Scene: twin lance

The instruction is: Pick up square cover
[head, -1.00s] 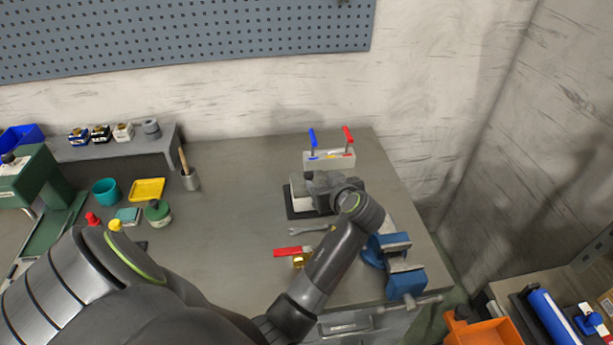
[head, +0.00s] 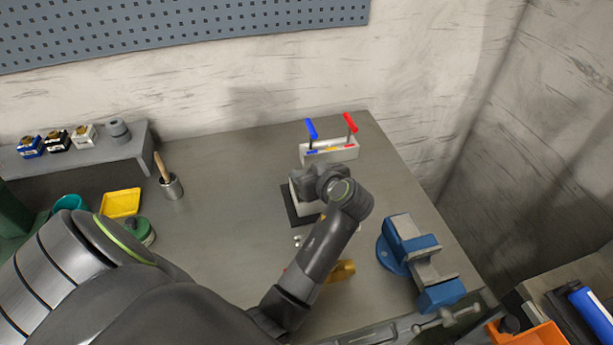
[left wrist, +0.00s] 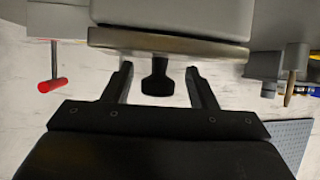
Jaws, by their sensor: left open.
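The square cover (left wrist: 165,43) is a flat tan-grey plate with a black knob, seen edge-on and upside down in the left wrist view. It lies against a pale box-like body (left wrist: 170,12). My left gripper (left wrist: 159,70) is open, with one finger on each side of the knob and visible gaps between. In the head view my left gripper (head: 308,181) is over a pale box (head: 306,208) on a black mat (head: 296,214); my own wrist hides the cover there. My right gripper is not in view.
A white holder (head: 330,153) with blue and red handles stands just behind the gripper. A blue vise (head: 415,260) is at the bench's right edge. A brass-coloured piece (head: 341,271) lies near my forearm. The bench's middle left is clear, before a cup (head: 171,188) with a wooden handle.

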